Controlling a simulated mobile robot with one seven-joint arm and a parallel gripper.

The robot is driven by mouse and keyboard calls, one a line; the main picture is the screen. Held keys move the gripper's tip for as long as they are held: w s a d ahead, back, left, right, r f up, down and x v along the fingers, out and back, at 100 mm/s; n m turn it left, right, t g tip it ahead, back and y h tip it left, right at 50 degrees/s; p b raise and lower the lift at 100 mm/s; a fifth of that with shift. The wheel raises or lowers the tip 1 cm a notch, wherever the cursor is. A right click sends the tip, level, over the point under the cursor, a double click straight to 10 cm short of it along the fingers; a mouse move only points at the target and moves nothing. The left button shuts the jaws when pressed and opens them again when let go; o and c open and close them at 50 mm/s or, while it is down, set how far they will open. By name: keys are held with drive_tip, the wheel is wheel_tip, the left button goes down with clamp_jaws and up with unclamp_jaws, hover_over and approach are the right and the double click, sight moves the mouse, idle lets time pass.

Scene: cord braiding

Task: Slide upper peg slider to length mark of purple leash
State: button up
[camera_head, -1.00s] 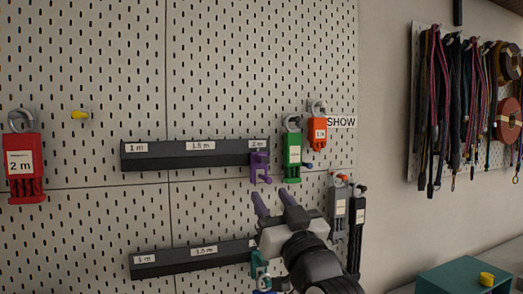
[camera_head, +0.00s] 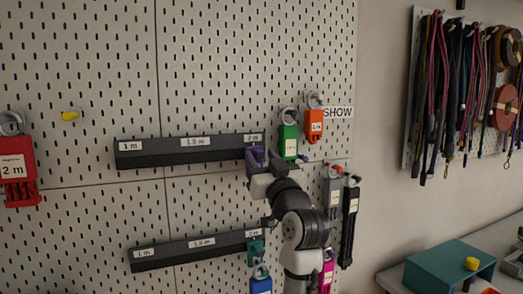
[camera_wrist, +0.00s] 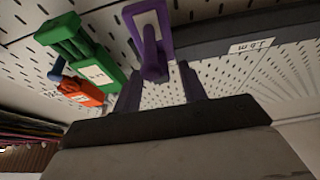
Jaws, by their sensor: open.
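The upper rail (camera_head: 185,158) is a dark bar on the pegboard, with labels 1 m, 1.5 m and 2 m from left to right. The purple peg slider (camera_head: 252,156) sits at its right end, by the 2 m label. In the wrist view the slider (camera_wrist: 150,30) hangs with its peg end between my fingertips. My gripper (camera_head: 263,158) is open at the slider and partly covers it; its fingers also show in the wrist view (camera_wrist: 160,80), one on each side of the peg. No leash that is clearly purple shows.
A green tagged holder (camera_head: 289,140) hangs close to the right of my gripper, with an orange one (camera_head: 313,125) beyond. A red holder marked 2 m (camera_head: 16,165) hangs far left. The lower rail (camera_head: 190,252) carries a teal slider (camera_head: 256,252).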

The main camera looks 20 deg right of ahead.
drive_tip(key=shift+w+r, duration=0.15)
drive_tip(key=shift+w, duration=0.25)
drive_tip(key=shift+c, duration=0.4)
clamp_jaws()
drive_tip(key=shift+a, duration=0.15)
